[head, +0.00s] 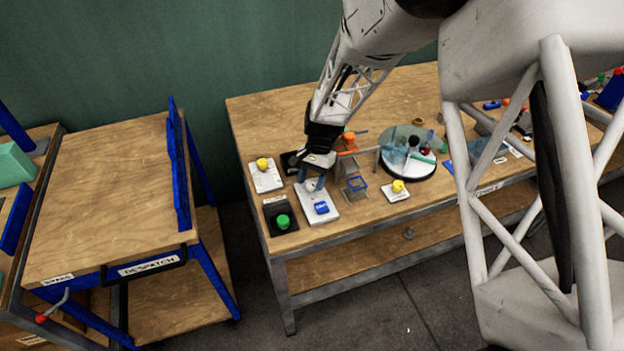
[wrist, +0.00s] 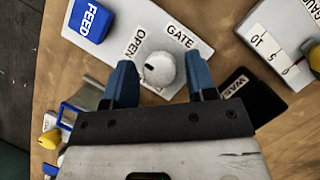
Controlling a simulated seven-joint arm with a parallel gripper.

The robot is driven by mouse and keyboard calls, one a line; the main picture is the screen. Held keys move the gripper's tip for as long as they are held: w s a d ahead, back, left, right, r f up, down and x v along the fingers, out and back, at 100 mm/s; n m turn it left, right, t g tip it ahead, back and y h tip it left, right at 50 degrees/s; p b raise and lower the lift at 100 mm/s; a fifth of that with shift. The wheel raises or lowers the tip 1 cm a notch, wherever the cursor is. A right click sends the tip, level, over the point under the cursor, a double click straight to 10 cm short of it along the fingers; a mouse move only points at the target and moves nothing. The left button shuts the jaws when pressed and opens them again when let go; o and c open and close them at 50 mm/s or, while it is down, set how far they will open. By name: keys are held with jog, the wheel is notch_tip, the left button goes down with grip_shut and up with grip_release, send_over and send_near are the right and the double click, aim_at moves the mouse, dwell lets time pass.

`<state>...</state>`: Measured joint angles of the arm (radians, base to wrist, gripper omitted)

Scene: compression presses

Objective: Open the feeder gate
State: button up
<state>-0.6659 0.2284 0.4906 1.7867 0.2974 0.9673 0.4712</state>
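The gate knob (wrist: 159,69) is a round white dial with a dark mark on its left side. It sits on a pale panel (wrist: 206,50) beside the labels GATE (wrist: 181,37) and OPEN (wrist: 133,42). A blue FEED button (wrist: 91,20) is on the same panel; it also shows in the head view (head: 321,208). My gripper (wrist: 156,78) is open, with one blue finger on each side of the knob; small gaps show, and firm contact cannot be told. In the head view my gripper (head: 312,182) is low over the panel and mostly hides the knob. No gate is clearly identifiable.
A yellow-knobbed gauge panel (head: 267,178) and a dark plate with a green button (head: 282,222) stand close by. A round turntable (head: 407,168) holding small items is to the right. A separate DESPATCH bench (head: 110,205) stands left across a gap.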

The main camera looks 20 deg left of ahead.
jog(key=shift+o, duration=0.4)
jog(key=shift+r, duration=0.1)
jog(key=v, duration=0.7)
jog(key=shift+w+r, duration=0.2)
jog(key=shift+r, duration=0.05)
jog(key=shift+d+r, duration=0.1)
